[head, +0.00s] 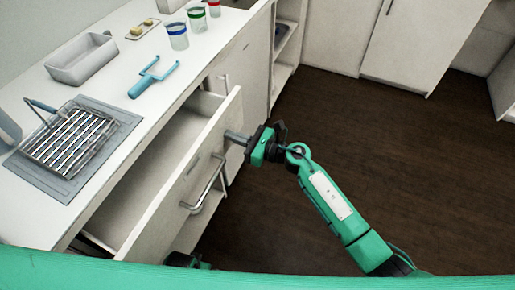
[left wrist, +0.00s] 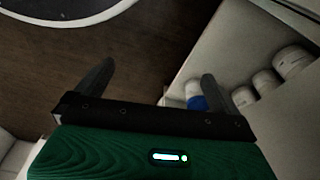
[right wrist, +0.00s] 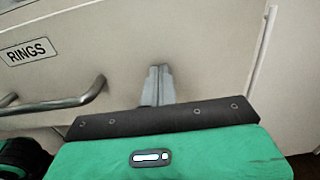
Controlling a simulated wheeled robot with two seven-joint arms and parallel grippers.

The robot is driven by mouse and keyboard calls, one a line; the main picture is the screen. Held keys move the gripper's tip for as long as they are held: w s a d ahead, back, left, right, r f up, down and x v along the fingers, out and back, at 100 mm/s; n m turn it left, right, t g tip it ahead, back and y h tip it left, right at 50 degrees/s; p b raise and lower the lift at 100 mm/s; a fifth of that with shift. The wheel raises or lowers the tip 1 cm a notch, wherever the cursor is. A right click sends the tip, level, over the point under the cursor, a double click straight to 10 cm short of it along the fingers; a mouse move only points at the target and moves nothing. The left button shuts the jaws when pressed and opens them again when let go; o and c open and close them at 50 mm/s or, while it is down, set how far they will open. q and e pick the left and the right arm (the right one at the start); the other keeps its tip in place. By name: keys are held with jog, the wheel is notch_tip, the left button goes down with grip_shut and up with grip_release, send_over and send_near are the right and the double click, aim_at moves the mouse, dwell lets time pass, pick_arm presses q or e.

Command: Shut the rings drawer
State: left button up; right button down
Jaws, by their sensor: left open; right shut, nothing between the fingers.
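The rings drawer (head: 183,185) stands pulled out from under the counter, its inside visible and looking empty where I can see it. Its bar handle (head: 205,190) is on the front; the right wrist view shows the handle (right wrist: 60,104) and the "RINGS" label (right wrist: 28,52). My right gripper (head: 232,136) is shut and empty, its tips at the drawer front near the far end, right of the handle; I cannot tell whether they touch. My left gripper (left wrist: 153,82) is open and empty in the left wrist view, low near a shelf with jars.
The counter (head: 120,55) holds a wire rack (head: 68,138) on a grey mat, a grey tin (head: 82,60), a blue tool (head: 153,76) and glass cups (head: 177,36). Jars (left wrist: 265,85) stand inside a cabinet. Dark floor (head: 370,130) is clear to the right.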

jog(key=b+x, duration=0.4)
jog(key=x, duration=0.7)
jog(key=shift+a+f, duration=0.1)
jog(key=shift+a, duration=0.15)
jog(key=shift+w+a, duration=0.25)
jog(key=shift+a, duration=0.15)
pick_arm(q)
notch_tip(320, 180, up, 11)
jog(key=w+t, duration=0.1)
jog(key=shift+w+d+r, duration=0.2)
jog(key=shift+d, duration=0.15)
pick_arm(e)
jog(key=shift+r, duration=0.25)
jog(key=shift+r, duration=0.1)
